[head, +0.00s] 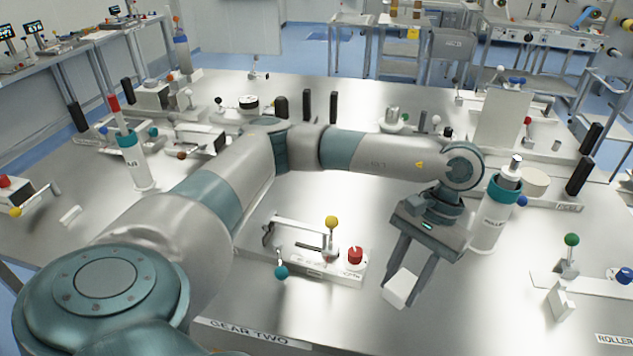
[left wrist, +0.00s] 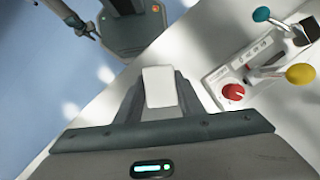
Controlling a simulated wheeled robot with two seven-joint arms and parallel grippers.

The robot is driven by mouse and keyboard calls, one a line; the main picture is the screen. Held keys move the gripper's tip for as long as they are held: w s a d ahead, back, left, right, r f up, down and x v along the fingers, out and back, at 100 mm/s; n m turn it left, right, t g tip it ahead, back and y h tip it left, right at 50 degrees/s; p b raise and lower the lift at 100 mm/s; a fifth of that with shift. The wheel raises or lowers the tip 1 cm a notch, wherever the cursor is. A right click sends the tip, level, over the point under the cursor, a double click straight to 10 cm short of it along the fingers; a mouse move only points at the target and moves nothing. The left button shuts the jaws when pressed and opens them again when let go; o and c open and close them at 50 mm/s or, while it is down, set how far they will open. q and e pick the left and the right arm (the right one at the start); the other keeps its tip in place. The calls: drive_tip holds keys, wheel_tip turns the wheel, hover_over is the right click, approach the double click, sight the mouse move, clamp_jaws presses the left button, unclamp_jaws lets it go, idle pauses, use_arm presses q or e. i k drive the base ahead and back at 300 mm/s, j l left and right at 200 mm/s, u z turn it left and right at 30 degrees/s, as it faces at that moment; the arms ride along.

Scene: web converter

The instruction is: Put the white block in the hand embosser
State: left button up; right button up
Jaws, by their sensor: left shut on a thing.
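My left gripper (head: 402,284) points down over the front of the steel table, shut on the white block (head: 399,291). The block sticks out below the fingertips, tilted, and also shows in the left wrist view (left wrist: 159,87). Left of it is a white-based lever device (head: 316,262) with a yellow ball, a teal ball and a red knob; this looks like the hand embosser, but its label is not readable. The device also shows in the left wrist view (left wrist: 262,68), apart from the block. What looks like my right gripper (left wrist: 80,27) is small there, its fingers unclear.
A white cylinder (head: 487,229) with a teal collar stands close behind my left gripper. A green-knobbed device (head: 563,292) is at the right. Another teal-collared cylinder (head: 138,165) and several lever devices stand farther back. Bare tabletop (head: 470,320) lies in front.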

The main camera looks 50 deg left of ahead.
sight(253, 235)
drive_tip(key=k+j, duration=0.2)
drive_tip(key=j, duration=0.15)
drive_tip(key=k+j, duration=0.15)
drive_tip(key=j, duration=0.25)
drive_tip(key=k+j, duration=0.2)
drive_tip(key=j, duration=0.15)
drive_tip(key=k+j+z, duration=0.1)
drive_tip(key=j, duration=0.3)
drive_tip(key=k+j, duration=0.25)
drive_tip(key=i+j, duration=0.1)
drive_tip(key=i, duration=0.4)
